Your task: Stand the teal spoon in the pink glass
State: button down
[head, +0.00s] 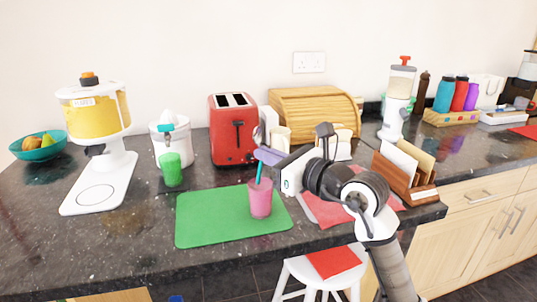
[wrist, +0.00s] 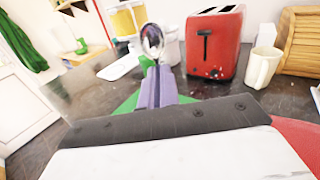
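The pink glass (head: 261,199) stands upright on the green mat (head: 210,218). The teal spoon (head: 259,173) is upright, its teal handle reaching down to the glass's mouth in the head view. How deep the handle sits inside is hard to tell. In the wrist view the spoon's shiny bowl (wrist: 153,40) points up beyond the fingertips. My gripper (head: 267,156) is above the glass, its purple fingers (wrist: 155,90) close together with the spoon at their tips. The glass is hidden in the wrist view.
A green cup (head: 172,169) and a white juicer (head: 168,136) stand left of the mat. The red toaster (head: 233,129), a cream mug (head: 280,138) and a wooden bread box (head: 315,112) stand behind. A wooden rack (head: 402,172) is at right. The front left counter is clear.

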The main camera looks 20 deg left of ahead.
jog(key=shift+f+b, duration=1.85)
jog(key=shift+f, duration=0.3)
jog(key=c, duration=1.6)
grip_release()
jog(key=shift+o, duration=0.2)
jog(key=b+v, duration=0.2)
jog(key=v, duration=1.2)
jog(key=shift+b, duration=0.4)
